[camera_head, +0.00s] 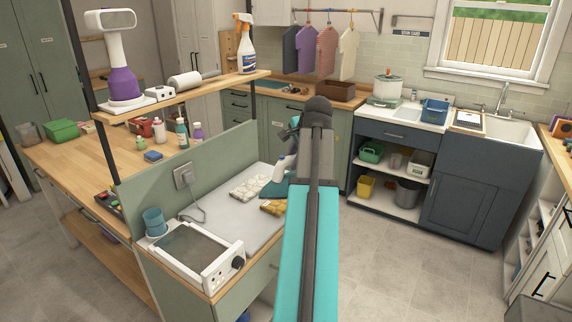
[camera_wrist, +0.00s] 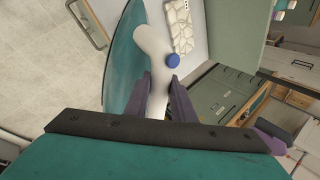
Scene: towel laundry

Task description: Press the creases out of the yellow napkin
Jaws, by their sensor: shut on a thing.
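The yellow napkin (camera_head: 272,207), with a pale crease-like pattern, lies on the grey-white board (camera_head: 222,222) in the head view, its right side close to my arm. A teal iron (camera_head: 272,188) with a white handle is just behind it. In the wrist view my gripper (camera_wrist: 157,88) is shut on the white handle (camera_wrist: 152,42) of the iron, whose teal body (camera_wrist: 122,62) spreads to the left. In the head view my arm hides most of the gripper. I cannot tell whether the iron touches the board.
A cream patterned napkin (camera_head: 249,187) lies left of the iron; a patterned cloth (camera_wrist: 181,26) shows in the wrist view. A white framed device (camera_head: 198,254) and a blue cup (camera_head: 154,221) stand at the board's near end. A green panel (camera_head: 190,172) with a socket and cord borders the left.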

